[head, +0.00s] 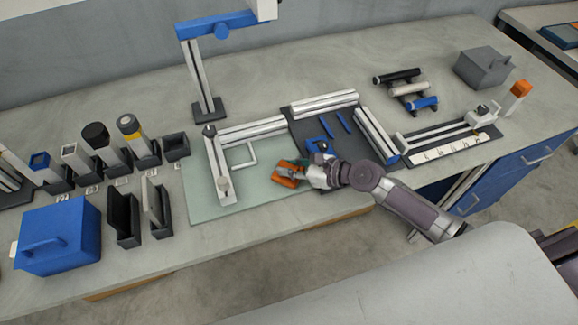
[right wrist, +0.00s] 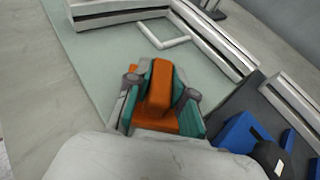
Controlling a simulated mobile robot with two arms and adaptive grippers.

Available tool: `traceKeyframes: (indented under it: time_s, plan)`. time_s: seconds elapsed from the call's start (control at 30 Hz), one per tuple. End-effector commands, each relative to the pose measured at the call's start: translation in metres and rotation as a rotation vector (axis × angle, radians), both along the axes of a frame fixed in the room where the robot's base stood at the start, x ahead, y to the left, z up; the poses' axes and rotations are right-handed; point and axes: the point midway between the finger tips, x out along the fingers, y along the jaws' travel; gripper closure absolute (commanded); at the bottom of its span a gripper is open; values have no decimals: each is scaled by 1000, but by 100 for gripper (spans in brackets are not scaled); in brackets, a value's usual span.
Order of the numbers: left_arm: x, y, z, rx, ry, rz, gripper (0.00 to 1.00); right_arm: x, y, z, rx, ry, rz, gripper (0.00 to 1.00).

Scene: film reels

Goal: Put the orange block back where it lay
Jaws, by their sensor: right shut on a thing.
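The orange block (head: 287,173) is between the fingers of my right gripper (head: 301,173), over the right front part of the pale green mat (head: 205,203). In the right wrist view, the grey and teal fingers (right wrist: 160,100) press on both sides of the orange block (right wrist: 159,82). Whether the block touches the mat or hangs just above it I cannot tell. My left gripper is not in view.
Silver rails (head: 252,130) edge the mat. A dark tray (head: 292,125) with blue pieces lies right of it. A blue-armed stand (head: 208,108) rises behind. Dark holders (head: 122,218) and a blue box (head: 57,237) are left. The mat's front strip is clear.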

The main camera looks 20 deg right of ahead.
Motion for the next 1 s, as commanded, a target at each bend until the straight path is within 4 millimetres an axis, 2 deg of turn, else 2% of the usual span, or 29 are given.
traceKeyframes:
  time_s: [0.2,0.23,0.37,0.63,0.73,0.83,1.0]
  plan:
    - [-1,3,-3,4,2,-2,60,0,0,-4,1,0,0,100]
    - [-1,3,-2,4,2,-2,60,0,0,-4,1,1,0,73]
    - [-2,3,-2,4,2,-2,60,0,0,-4,0,1,0,53]
    - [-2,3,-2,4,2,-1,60,0,0,-3,-1,1,0,53]
    - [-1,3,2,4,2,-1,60,0,-1,3,-2,-1,1,53]
    - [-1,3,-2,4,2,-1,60,-9,-11,3,-2,2,-1,53]
    - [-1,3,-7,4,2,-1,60,-33,-35,16,-4,3,0,53]
